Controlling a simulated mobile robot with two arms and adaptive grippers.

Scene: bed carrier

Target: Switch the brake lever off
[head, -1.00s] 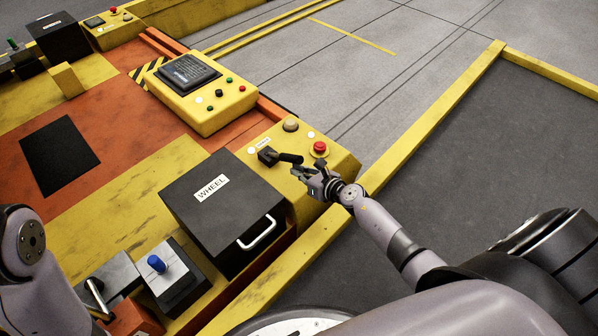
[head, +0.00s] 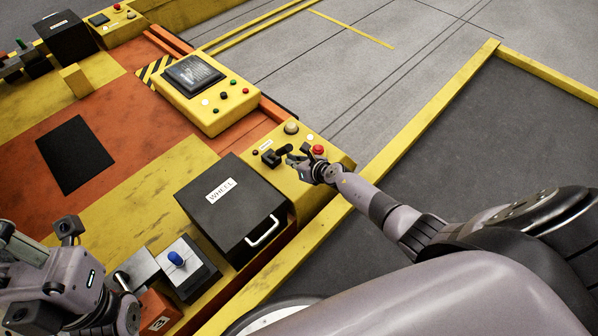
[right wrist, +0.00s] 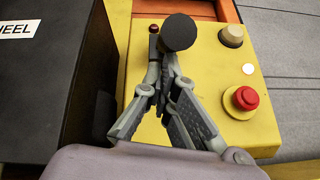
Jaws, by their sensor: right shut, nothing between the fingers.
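The black brake lever (head: 282,152) stands on the yellow panel at the near right corner of the carrier, its handle pointing right. In the right wrist view its round black end (right wrist: 178,32) faces the camera. My right gripper (head: 294,158) is at the handle's end, beside the red button. In the right wrist view its fingers (right wrist: 165,68) are shut with nothing between them, their tips just below the knob. I cannot tell whether they touch it. Part of my left arm and hand (head: 60,280) shows at the lower left; its fingers are not clear.
A red button (head: 318,150) and a beige knob (head: 291,127) sit on the same panel. A black box labelled WHEEL (head: 232,205) stands close to its left. A yellow console with a screen (head: 193,75) lies farther back. Grey floor is clear beyond the rail.

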